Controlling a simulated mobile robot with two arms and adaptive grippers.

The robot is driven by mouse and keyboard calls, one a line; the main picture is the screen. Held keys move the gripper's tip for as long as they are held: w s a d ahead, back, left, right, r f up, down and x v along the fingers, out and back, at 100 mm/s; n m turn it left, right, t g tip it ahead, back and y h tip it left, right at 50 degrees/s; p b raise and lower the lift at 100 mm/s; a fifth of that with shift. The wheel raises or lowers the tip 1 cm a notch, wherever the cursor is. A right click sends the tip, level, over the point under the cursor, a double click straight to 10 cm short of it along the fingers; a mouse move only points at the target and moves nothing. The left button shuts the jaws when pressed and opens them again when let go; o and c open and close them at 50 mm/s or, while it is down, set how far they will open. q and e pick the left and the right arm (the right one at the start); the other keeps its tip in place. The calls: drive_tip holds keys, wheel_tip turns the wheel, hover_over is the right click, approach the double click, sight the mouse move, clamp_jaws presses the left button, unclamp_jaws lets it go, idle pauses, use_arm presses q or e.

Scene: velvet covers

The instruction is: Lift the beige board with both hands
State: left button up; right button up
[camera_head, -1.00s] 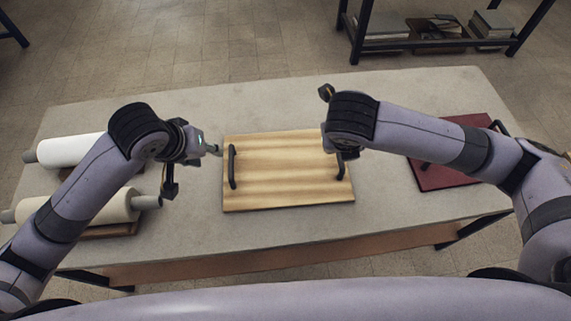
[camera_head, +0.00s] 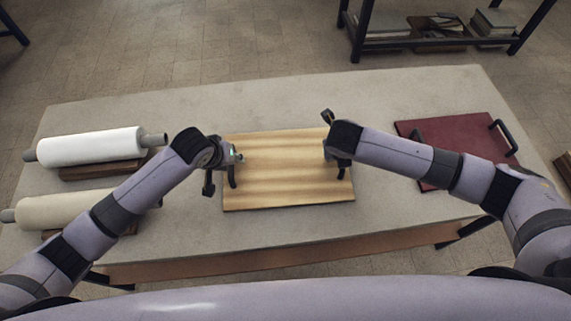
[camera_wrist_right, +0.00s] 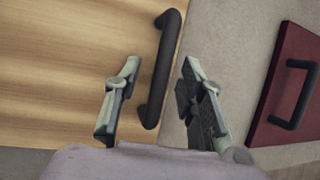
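The beige board (camera_head: 280,175) lies flat on the table and has a dark handle at each side. Its right handle (camera_wrist_right: 163,70) shows in the right wrist view. My right gripper (camera_wrist_right: 160,75) is open, with one finger on each side of that handle; I see no contact. In the head view my right gripper (camera_head: 338,160) is mostly hidden by its own wrist. My left gripper (camera_head: 233,163) is at the board's left handle (camera_head: 232,178) and partly covers it. Its fingers are too small and hidden to tell whether they are open.
A dark red board (camera_head: 455,150) with black handles lies to the right on the table (camera_head: 290,95). Two rolls, one white (camera_head: 90,147) and one cream (camera_head: 65,210), lie at the left. A shelf with books (camera_head: 430,45) stands behind.

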use_arm(q)
drive_tip(key=shift+w+f, duration=0.15)
drive_tip(key=shift+f, duration=0.2)
use_arm(e)
drive_tip(key=shift+w+d+f, duration=0.1)
drive_tip(key=shift+w+f, duration=0.1)
drive_tip(key=shift+f, duration=0.15)
use_arm(q)
clamp_jaws()
use_arm(e)
clamp_jaws()
use_arm(q)
drive_tip(key=shift+r, duration=0.1)
use_arm(e)
drive_tip(key=shift+r, duration=0.1)
